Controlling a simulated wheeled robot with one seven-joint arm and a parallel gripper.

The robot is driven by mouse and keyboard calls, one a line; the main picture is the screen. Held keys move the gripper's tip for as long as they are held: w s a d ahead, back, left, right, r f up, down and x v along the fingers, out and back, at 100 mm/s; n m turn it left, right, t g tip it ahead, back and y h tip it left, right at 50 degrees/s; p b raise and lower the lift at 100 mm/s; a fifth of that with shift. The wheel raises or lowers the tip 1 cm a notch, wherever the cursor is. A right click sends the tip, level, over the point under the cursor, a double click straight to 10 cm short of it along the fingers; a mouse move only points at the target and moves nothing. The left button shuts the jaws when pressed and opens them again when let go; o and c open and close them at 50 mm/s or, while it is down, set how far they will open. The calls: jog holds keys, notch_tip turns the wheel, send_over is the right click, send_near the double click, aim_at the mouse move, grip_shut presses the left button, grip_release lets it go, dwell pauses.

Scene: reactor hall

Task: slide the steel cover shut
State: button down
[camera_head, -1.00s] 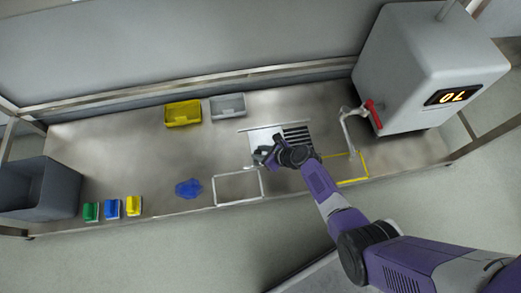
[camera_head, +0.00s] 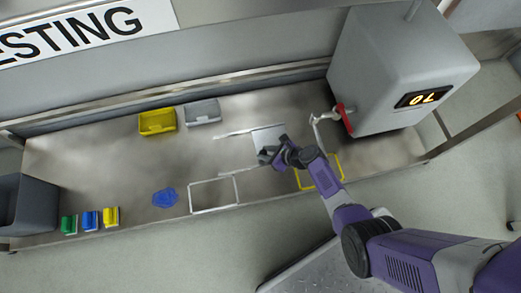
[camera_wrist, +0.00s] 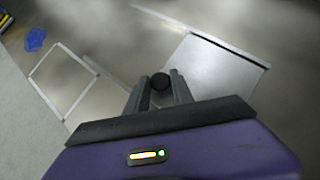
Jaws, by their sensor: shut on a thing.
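The steel cover (camera_head: 268,138) is a flat pale plate on the bench, at the right end of its thin rail (camera_head: 232,134). No dark slots show beside it in the head view. In the wrist view the cover (camera_wrist: 205,72) lies right of the fingers, with a dark edge line along its far right side. My gripper (camera_head: 266,155) is at the cover's near left part. In the wrist view my gripper (camera_wrist: 160,86) is shut on a round black knob (camera_wrist: 160,81). My fingers and wrist hide part of the cover's near side.
A grey machine (camera_head: 395,70) with a red-handled tap (camera_head: 345,118) stands right. A yellow bin (camera_head: 157,121) and grey bin (camera_head: 202,112) sit behind left. A blue patch (camera_head: 165,197), several coloured blocks and a dark tub (camera_head: 28,205) lie left.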

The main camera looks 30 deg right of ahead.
jog(key=shift+s+d, duration=0.1)
jog(key=shift+d, duration=0.2)
jog(key=c, duration=1.1)
grip_release()
jog(key=shift+c, duration=0.2)
jog(key=p+v, duration=0.5)
jog(key=v, duration=0.2)
jog(key=shift+s+r, duration=0.25)
jog(key=shift+d, duration=0.15)
